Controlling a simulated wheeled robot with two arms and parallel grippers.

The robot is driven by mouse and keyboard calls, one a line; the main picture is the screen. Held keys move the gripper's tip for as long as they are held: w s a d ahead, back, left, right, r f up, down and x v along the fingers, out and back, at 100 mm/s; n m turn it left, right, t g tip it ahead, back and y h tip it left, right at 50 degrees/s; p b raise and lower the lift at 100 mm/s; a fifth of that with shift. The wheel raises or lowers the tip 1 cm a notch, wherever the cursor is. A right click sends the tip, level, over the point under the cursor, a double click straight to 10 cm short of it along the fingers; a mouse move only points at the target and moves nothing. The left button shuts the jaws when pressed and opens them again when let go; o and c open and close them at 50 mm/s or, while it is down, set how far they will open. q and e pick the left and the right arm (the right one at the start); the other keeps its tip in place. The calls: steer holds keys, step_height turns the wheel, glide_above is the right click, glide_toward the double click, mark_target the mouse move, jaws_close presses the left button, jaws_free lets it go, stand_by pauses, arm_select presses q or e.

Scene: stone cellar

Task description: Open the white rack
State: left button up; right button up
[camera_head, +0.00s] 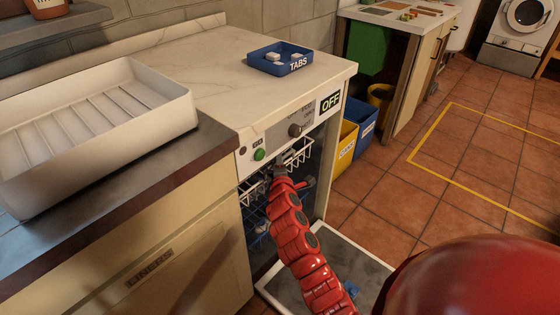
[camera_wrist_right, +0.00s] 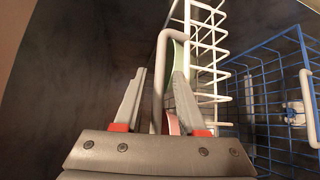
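The white rack (camera_head: 299,156) is the upper wire rack inside the open dishwasher, below its control panel; it also shows in the right wrist view (camera_wrist_right: 207,50). My right gripper (camera_head: 279,168) reaches in at the front of the rack. In the right wrist view my right gripper (camera_wrist_right: 159,75) has its two fingers apart, with the rack's looped white handle (camera_wrist_right: 158,85) between them. Gaps show between the handle and the fingers. My arm hides part of the rack in the head view. My left gripper is not in view.
The dishwasher door (camera_head: 335,262) is folded down low, under my arm. A blue lower rack (camera_head: 256,222) sits inside; it also shows in the right wrist view (camera_wrist_right: 262,95). A blue TABS tray (camera_head: 281,61) is on the counter. Yellow and blue bins (camera_head: 347,143) stand right of the dishwasher.

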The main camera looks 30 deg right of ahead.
jaws_close()
stand_by(1.2)
